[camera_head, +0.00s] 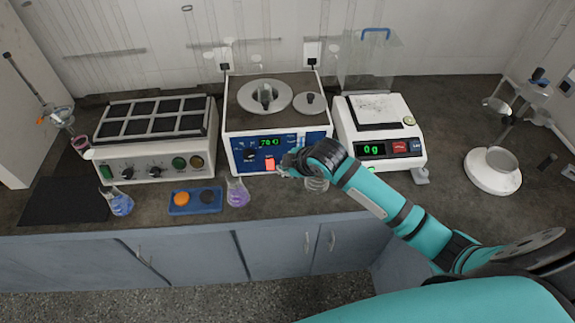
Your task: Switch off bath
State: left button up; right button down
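The bath (234,121) is the white box with a blue front panel in the middle of the bench. Its round well on top is uncovered and holds a vessel, with a round lid beside the well. Its green display (269,142) is lit, and the orange-red switch (269,165) below looks lit. My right gripper (283,170) is in front of the panel, just right of the switch. I cannot tell whether it touches the switch or how its fingers stand. My arm hides the panel's lower right part. My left gripper is out of view.
A heating block unit (152,160) stands left of the bath, and a balance (392,165) stands right. A purple flask (237,193), a blue tray (207,209) and a blue flask (119,203) sit near the front edge. Another glass vessel is partly behind my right gripper.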

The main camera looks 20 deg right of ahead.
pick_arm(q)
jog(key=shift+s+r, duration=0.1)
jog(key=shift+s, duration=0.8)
pick_arm(e)
jog(key=s+a+f+n+t+h, duration=0.2)
jog(key=s+a+f+n+h, duration=0.2)
jog(key=n, duration=1.4)
jog(key=a+h, duration=0.1)
jog(key=a, duration=0.1)
jog(key=shift+a+f+n+t, duration=0.25)
jog(key=shift+a+n+t, duration=0.05)
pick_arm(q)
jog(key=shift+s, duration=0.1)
pick_arm(e)
jog(key=p, duration=0.1)
send_near(270, 165)
jog(key=w+f, duration=0.1)
jog(key=f, duration=0.1)
jog(key=w+f, duration=0.2)
jog(key=f, duration=0.1)
jog(key=shift+w+d+f, duration=0.1)
jog(key=shift+w+f, duration=0.2)
jog(key=shift+f, duration=0.05)
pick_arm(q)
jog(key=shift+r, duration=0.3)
pick_arm(e)
jog(key=shift+w+d+f, duration=0.15)
jog(key=shift+w+f, duration=0.05)
jog(key=shift+w, duration=0.35)
